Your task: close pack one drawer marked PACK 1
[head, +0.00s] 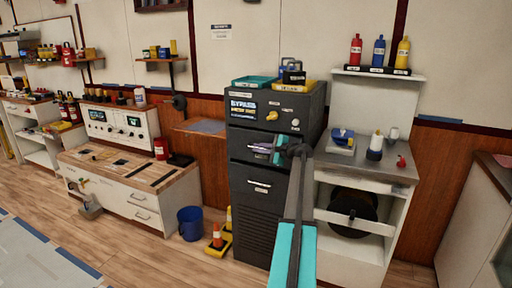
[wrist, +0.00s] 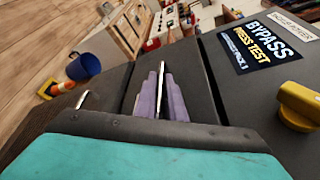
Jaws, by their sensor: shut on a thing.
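A dark cabinet (head: 265,225) stands in the middle of the head view, with two handled drawers under a control panel. The panel's screen (head: 243,107) reads BYPASS PRESS TEST and, in the wrist view (wrist: 257,48), PACK 1. My gripper (head: 262,148) is at the upper drawer (head: 238,146). Its purple fingers (wrist: 160,85) are shut on that drawer's pale bar handle (wrist: 154,46). The upper drawer looks about flush with the cabinet front; a small gap cannot be ruled out. The lower drawer's handle (head: 259,184) is free. Drawer labels are too small to read.
A yellow knob (wrist: 297,105) sticks out of the panel near my gripper. A blue bucket (head: 191,223) and an orange cone (head: 217,237) stand on the floor left of the cabinet. A white bench (head: 365,172) stands close on the right. The floor in front left is clear.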

